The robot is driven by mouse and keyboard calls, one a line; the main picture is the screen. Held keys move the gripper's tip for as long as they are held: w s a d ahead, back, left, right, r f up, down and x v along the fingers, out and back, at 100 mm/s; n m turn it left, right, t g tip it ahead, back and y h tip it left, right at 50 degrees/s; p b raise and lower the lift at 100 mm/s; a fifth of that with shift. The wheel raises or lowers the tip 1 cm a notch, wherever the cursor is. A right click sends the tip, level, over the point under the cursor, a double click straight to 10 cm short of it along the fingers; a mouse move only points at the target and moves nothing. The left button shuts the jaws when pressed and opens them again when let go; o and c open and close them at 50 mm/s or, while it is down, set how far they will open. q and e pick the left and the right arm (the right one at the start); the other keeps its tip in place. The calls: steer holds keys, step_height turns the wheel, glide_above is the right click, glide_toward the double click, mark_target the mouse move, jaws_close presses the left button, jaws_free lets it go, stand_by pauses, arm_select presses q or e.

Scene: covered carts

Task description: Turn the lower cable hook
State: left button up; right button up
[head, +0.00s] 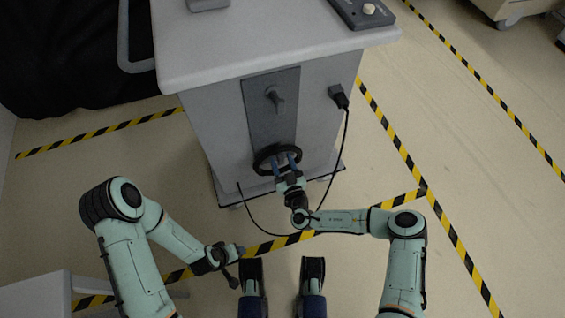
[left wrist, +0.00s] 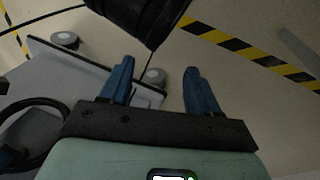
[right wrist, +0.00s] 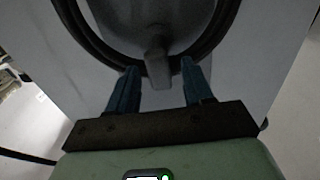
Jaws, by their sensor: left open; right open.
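The lower cable hook (right wrist: 157,62) is a grey tab on the cart's grey panel (head: 272,118), with a black coiled cable (head: 258,162) looped around it. In the right wrist view the tab points down between my right gripper's (right wrist: 158,68) two blue fingertips, which are open on either side of it; contact cannot be told. In the head view the right gripper (head: 287,160) reaches the coil and hides part of the hook. The upper hook (head: 273,97) is bare. My left gripper (left wrist: 160,78) is open and empty, low at the left, away from the hooks.
The light grey cart (head: 215,125) has a handle (head: 122,40) on its left. A black plug (head: 339,96) sits in its front, and its cord hangs down beside my right gripper. Yellow-black floor tape (head: 400,150) runs around it. A pale surface (head: 40,290) stands at lower left.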

jaws_close()
arm_select(q)
steer(key=shift+s+r, duration=0.1)
